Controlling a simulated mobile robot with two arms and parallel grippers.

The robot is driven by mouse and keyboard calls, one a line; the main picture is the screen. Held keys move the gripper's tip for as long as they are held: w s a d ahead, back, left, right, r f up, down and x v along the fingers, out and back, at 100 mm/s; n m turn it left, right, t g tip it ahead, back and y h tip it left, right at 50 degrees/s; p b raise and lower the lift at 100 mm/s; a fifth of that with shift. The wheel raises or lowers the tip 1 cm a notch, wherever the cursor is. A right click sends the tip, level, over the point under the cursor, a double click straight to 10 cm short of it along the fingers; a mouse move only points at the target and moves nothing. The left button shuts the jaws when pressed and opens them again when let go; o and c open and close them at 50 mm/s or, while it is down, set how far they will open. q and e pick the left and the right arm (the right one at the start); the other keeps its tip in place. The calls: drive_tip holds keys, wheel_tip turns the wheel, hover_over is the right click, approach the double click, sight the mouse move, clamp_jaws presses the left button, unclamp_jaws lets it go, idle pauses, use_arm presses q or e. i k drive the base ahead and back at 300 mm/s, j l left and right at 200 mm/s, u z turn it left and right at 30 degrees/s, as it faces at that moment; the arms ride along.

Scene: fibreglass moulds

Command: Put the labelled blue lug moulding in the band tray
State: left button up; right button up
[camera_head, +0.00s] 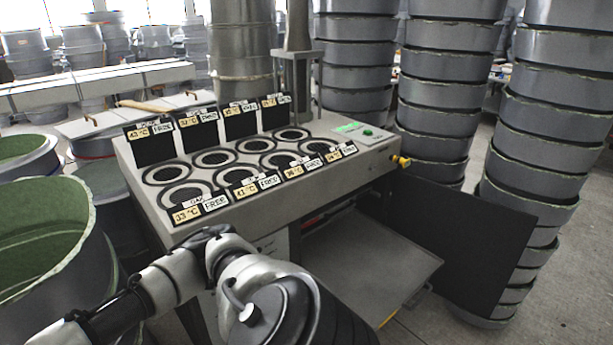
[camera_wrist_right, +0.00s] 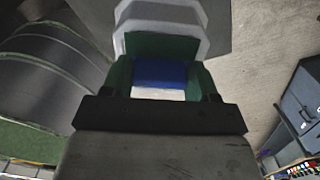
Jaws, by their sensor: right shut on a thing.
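In the right wrist view my right gripper (camera_wrist_right: 161,78) is shut on a blue moulding (camera_wrist_right: 160,71). The dark green finger pads stand at its left and right sides. A white patch, perhaps its label, shows just below the blue part. The moulding does not show in the head view. No tray that I can surely call the band tray is in view. My left gripper is out of view; an arm of mine crosses the bottom of the head view, its gripper unseen.
A grey bench unit (camera_head: 300,199) has two rows of round wells with temperature and "FREE" cards. A flat grey shelf (camera_head: 372,268) juts out below, beside a dark panel (camera_head: 470,245). Stacked grey moulds (camera_head: 540,120) stand right. A green-lined tub (camera_head: 45,235) stands left.

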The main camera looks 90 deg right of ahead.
sight(379, 269)
drive_tip(key=k+l+z, duration=0.15)
drive_tip(key=k+z, duration=0.2)
drive_tip(key=k, duration=0.3)
drive_tip(key=l+z, duration=0.15)
drive_tip(key=z, duration=0.3)
drive_tip(key=i+l+z, duration=0.1)
drive_tip(key=z, duration=0.4)
drive_tip(key=i+l+z, duration=0.1)
drive_tip(key=z, duration=0.35)
drive_tip(key=i+z, duration=0.1)
drive_tip(key=z, duration=0.35)
drive_tip(key=i+l, duration=0.1)
drive_tip(key=i, duration=0.35)
drive_tip(key=i+l, duration=0.1)
drive_tip(key=i, duration=0.4)
drive_tip(key=z, duration=0.05)
